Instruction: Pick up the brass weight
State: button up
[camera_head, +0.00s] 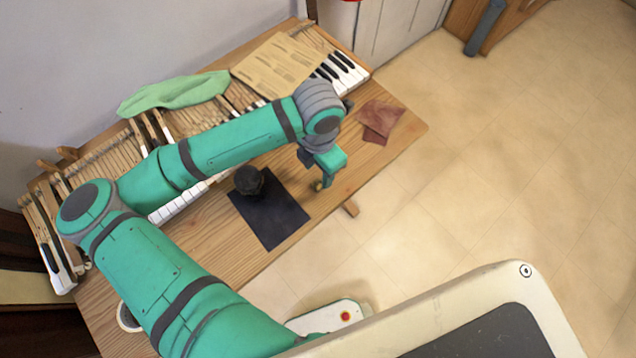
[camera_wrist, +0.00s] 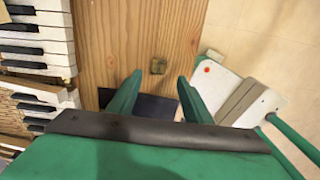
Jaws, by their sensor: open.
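The brass weight (camera_head: 317,185) is a small yellowish piece on the wooden bench, just right of the dark mat. In the wrist view the brass weight (camera_wrist: 158,66) shows as a small squarish block on bare wood, beyond my fingertips and roughly between their lines. My gripper (camera_head: 327,172) is over the bench close to the weight, pointing down. In the wrist view my gripper (camera_wrist: 155,85) has its two green fingers spread apart with nothing between them. From the head view I cannot tell the exact height of the fingertips above the wood.
A dark mat (camera_head: 272,217) lies left of the weight, with a dark round object (camera_head: 249,180) at its upper corner. A brown cloth (camera_head: 381,118) lies to the right. Piano keys (camera_head: 343,72) line the back.

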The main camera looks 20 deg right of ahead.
aim_at(318, 183)
jog(key=shift+w+f, duration=0.1)
jog(key=shift+f, duration=3.5)
jog(key=shift+c, duration=0.3)
grip_shut()
jog(key=shift+r, duration=0.2)
